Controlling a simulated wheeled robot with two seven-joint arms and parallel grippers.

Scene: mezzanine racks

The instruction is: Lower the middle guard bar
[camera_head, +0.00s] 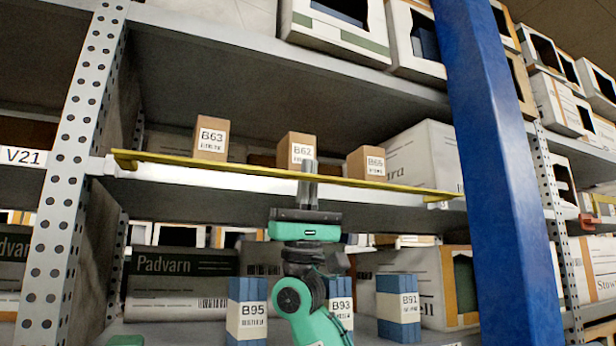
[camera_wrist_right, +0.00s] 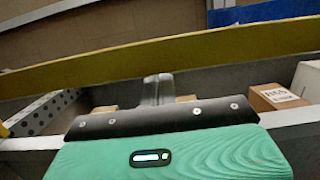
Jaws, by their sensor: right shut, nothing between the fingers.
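The middle guard bar (camera_head: 220,168) is a long yellow bar across the front of the middle shelf. It spans from the left perforated post to near the blue column, and its right end sits lower in the picture. It also crosses the wrist view (camera_wrist_right: 225,48). My right gripper (camera_head: 308,168) is shut and empty, fingers pointing up, at the middle of the bar. Its fingers overlap the bar in the head view; I cannot tell whether they touch it. The closed fingers also show in the wrist view (camera_wrist_right: 159,84). My left gripper is not in view.
Small brown boxes B63 (camera_head: 211,138), B62 (camera_head: 296,149) and B65 (camera_head: 367,163) stand behind the bar. Blue boxes B95 (camera_head: 247,310) and B91 (camera_head: 398,308) stand on the shelf below. A blue column (camera_head: 500,170) rises at right, and a perforated post (camera_head: 75,170) at left.

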